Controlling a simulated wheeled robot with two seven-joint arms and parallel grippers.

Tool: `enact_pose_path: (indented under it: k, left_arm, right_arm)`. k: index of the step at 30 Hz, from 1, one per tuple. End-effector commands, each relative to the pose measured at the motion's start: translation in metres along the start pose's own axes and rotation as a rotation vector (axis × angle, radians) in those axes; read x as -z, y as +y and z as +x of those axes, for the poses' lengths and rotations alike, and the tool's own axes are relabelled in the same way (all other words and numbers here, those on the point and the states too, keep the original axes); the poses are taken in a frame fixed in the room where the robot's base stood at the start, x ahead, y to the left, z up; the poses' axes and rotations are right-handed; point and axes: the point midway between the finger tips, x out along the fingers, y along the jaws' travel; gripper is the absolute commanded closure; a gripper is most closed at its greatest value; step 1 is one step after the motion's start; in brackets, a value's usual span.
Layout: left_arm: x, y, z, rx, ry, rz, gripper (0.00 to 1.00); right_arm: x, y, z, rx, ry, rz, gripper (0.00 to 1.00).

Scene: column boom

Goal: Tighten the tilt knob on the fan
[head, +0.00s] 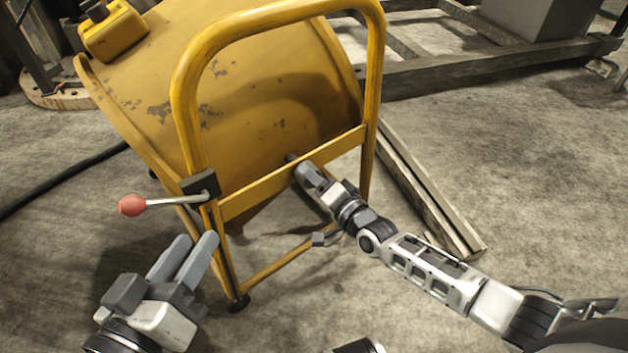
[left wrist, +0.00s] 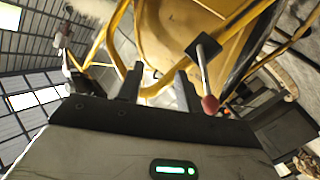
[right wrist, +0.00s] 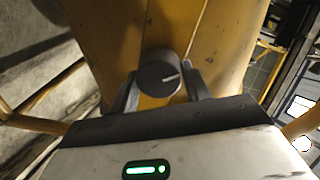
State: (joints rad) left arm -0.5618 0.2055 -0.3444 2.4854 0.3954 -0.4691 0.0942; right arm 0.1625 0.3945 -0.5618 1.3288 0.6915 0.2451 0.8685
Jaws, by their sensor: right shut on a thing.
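The fan is a large yellow drum (head: 150,85) with worn paint, held in a yellow tubular frame (head: 185,100). The tilt knob (right wrist: 160,76) is a dark round knob with a pale line on its face, in the right wrist view. My right gripper (right wrist: 162,95) has one finger on each side of the knob and is shut on it. In the head view my right gripper (head: 296,165) reaches the frame's crossbar and hides the knob. My left gripper (head: 192,252) is open and empty, below a lever with a red ball end (head: 131,205); this red ball also shows in the left wrist view (left wrist: 210,104).
A black block (head: 201,184) on the frame carries the red-ended lever. Wooden planks (head: 425,190) lie on the concrete floor right of the frame. A black cable (head: 65,180) runs at left. A yellow box (head: 112,32) stands at top left. The floor in front is clear.

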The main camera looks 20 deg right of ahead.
Motion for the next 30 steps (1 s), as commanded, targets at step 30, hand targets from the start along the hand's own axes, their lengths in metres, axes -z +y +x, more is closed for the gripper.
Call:
enact_pose_path:
  k: [30]
  left_arm:
    - [0.056,0.009,0.009,-0.087,0.315,0.26,0.64]
  right_arm:
    - [-0.001,0.003,-0.001,0.003,-0.034,0.659,0.76]
